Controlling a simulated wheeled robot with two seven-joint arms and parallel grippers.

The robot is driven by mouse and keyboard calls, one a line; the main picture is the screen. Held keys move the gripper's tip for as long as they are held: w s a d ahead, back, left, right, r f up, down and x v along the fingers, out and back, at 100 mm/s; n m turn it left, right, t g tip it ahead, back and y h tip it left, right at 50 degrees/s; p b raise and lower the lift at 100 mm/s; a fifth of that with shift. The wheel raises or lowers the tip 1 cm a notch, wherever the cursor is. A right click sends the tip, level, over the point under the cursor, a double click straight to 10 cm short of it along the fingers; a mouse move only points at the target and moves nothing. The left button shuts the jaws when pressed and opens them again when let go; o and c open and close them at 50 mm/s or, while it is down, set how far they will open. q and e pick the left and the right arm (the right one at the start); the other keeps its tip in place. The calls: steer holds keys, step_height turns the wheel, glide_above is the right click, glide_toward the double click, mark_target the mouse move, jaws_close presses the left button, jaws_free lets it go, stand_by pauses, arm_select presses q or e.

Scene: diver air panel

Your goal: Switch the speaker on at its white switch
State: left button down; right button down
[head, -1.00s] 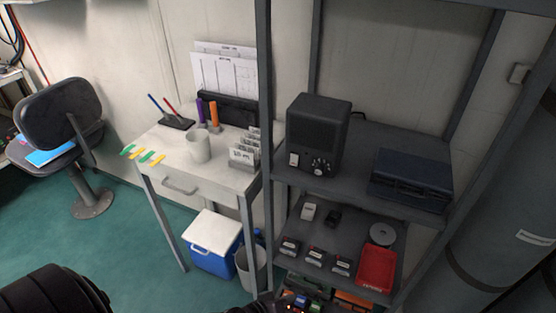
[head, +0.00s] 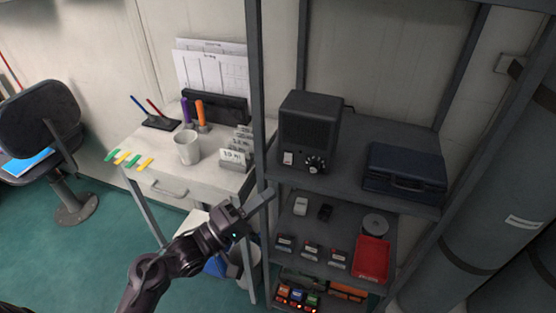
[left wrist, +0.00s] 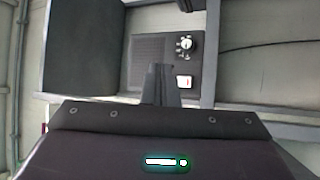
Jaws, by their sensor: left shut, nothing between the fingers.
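The speaker (head: 309,132) is a dark box on the upper shelf of the grey rack. Its front has a white switch (head: 288,158) at the lower left and a round knob (head: 314,164) with white marks beside it. My left gripper (head: 262,199) is shut and empty, in front of the rack's left post, lower than the speaker and to its left, apart from it. In the left wrist view the shut fingers (left wrist: 160,82) point toward the speaker front, with the white switch (left wrist: 184,82) just right of the fingertips and the knob (left wrist: 185,44) above. My right gripper is not in view.
A blue case (head: 404,174) sits right of the speaker. The rack's left post (head: 256,100) stands close to my left gripper. The lower shelf holds a red tray (head: 371,258) and small boxes. A desk (head: 165,172) with a mug (head: 187,148) stands to the left.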

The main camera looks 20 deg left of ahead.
mark_target(278, 173)
arm_select(q)
steer(key=shift+s+r, duration=0.1)
steer(key=shift+r, duration=0.15)
steer(key=w+b, duration=0.1)
steer(key=w, duration=0.1)
steer(key=w+b, duration=0.1)
steer(key=w, duration=0.1)
steer(key=w+f+b, duration=0.1)
steer(key=w+b, duration=0.1)
steer(key=shift+w+d, duration=0.1)
steer(key=shift+w, duration=1.3)
stand_by(0.4)
steer(key=shift+w, duration=0.1)
stand_by(0.7)
